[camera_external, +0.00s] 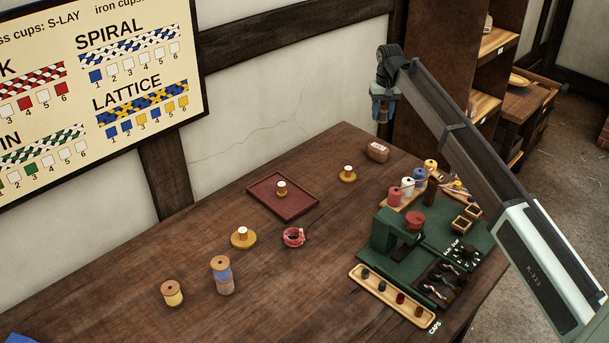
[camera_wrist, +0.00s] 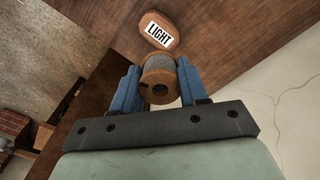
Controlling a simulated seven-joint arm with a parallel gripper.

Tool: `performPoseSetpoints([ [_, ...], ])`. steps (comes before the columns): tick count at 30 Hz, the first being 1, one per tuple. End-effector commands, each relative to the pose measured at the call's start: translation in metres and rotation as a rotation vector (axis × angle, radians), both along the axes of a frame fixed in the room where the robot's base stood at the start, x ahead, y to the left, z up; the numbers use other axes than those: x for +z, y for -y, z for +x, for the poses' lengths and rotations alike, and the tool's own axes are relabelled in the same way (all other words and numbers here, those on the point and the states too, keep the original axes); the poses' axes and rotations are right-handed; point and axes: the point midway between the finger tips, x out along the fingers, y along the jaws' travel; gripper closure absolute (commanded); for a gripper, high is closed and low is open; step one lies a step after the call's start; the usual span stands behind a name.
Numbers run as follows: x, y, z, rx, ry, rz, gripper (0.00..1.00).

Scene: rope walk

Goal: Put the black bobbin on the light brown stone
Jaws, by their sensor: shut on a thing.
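My gripper (camera_external: 384,103) is raised above the far end of the table, near the wall. In the wrist view its blue fingers (camera_wrist: 160,84) are shut on a bobbin (camera_wrist: 158,77) with brown wooden ends and dark grey thread, the black bobbin by its look. The light brown stone (camera_wrist: 157,31), an oval block with a white label reading LIGHT, lies on the table beyond the bobbin. In the external view the stone (camera_external: 377,151) is near the back edge, below my gripper and apart from it. Nothing is on top of the stone.
A dark red tray (camera_external: 268,210) holding a small spool lies left of the stone. A green machine (camera_external: 395,228) and several coloured bobbins stand to the right.

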Motion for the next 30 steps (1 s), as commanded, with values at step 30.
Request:
performPoseSetpoints([
  [30,-0.068,0.0,-0.003,-0.282,-0.017,-0.002,0.86],
])
